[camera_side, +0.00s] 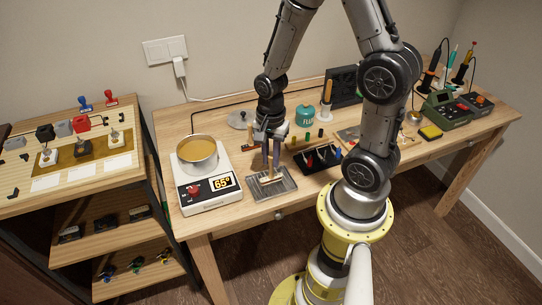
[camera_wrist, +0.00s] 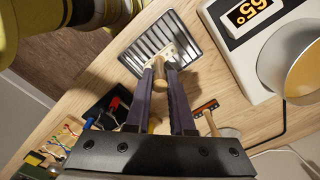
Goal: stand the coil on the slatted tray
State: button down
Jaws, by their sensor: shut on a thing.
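The slatted tray (camera_side: 285,186) is a grey metal tray with ridges, lying near the front edge of the workbench. It also shows at the top of the wrist view (camera_wrist: 150,42). My gripper (camera_side: 269,172) points down over the tray, its fingers shut on the coil. In the wrist view the coil (camera_wrist: 158,75) shows a tan-brown body between the fingertips (camera_wrist: 163,68), with cream parts beside it over the slats. The coil's cream part (camera_side: 267,178) appears at the tray's surface in the side view; whether it touches the slats I cannot tell. The fingers hide part of it.
Left of the tray stands a white heater (camera_side: 208,193) reading 65° with a pot of amber liquid (camera_side: 198,150). A black rack (camera_side: 318,160) with coloured items is close on the right. A teal pot (camera_side: 305,116) and small tools stand behind.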

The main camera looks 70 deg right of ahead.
jog(key=c, duration=0.8)
grip_release()
jog(key=shift+f, duration=0.1)
notch_tip(320, 180, up, 11)
jog(key=shift+s+a+r+n+t, duration=1.1)
jog(key=shift+r+n, duration=0.7)
jog(key=shift+n, duration=1.2)
jog(key=shift+s+a+r+n+t, duration=0.75)
jog(key=shift+s+a+r+n, duration=0.9)
jog(key=shift+n, duration=1.35)
jog(key=shift+s+a+r+n+t, duration=1)
jog(key=shift+r+n, duration=1)
jog(key=shift+n, duration=1)
